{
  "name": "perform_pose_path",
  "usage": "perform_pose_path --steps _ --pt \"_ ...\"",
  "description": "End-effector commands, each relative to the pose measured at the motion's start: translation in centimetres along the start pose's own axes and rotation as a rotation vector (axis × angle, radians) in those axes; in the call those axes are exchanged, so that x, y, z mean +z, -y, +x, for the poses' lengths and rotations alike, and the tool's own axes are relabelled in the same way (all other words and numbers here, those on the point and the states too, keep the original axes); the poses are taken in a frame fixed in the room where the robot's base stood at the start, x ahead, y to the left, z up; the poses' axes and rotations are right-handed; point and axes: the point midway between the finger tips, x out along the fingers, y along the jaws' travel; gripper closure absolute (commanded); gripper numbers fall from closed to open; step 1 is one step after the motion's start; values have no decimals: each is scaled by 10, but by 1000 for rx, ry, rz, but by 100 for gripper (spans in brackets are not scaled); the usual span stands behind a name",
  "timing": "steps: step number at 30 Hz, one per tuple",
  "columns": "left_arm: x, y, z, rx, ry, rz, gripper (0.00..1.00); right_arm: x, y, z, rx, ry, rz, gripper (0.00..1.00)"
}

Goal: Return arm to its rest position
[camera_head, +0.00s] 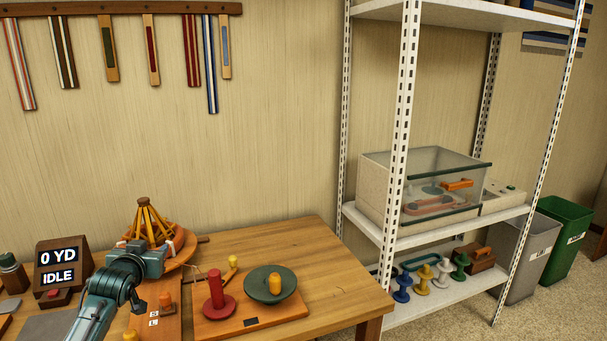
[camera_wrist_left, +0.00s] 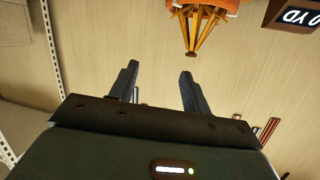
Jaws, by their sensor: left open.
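My left arm comes in from the lower left in the head view, over the wooden table (camera_head: 340,290). My left gripper (camera_head: 151,242) is in front of an orange round device with a yellow spoked cone (camera_head: 150,222). In the left wrist view my left gripper (camera_wrist_left: 158,85) has its two dark fingers apart, with only wall between them. The spoked cone also shows there (camera_wrist_left: 192,30), apart from the fingers. My right gripper is in neither view.
A board with a red spool post (camera_head: 215,292) and a green dish (camera_head: 270,284) lies right of my arm. A display (camera_head: 58,265) reads "0 YD IDLE". A white shelf rack (camera_head: 400,150) stands right of the table. The table's right front corner is clear.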

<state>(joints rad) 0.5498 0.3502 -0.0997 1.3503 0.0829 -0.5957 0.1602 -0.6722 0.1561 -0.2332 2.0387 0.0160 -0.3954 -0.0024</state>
Motion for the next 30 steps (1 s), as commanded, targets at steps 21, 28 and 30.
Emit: perform_pose_path --steps 21,28,30 --pt "227 -145 -169 289 102 175 52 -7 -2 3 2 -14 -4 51" --pt "293 -185 -288 390 251 81 52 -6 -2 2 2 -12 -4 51" --pt "301 -191 -312 404 280 58 52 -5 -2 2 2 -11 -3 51"
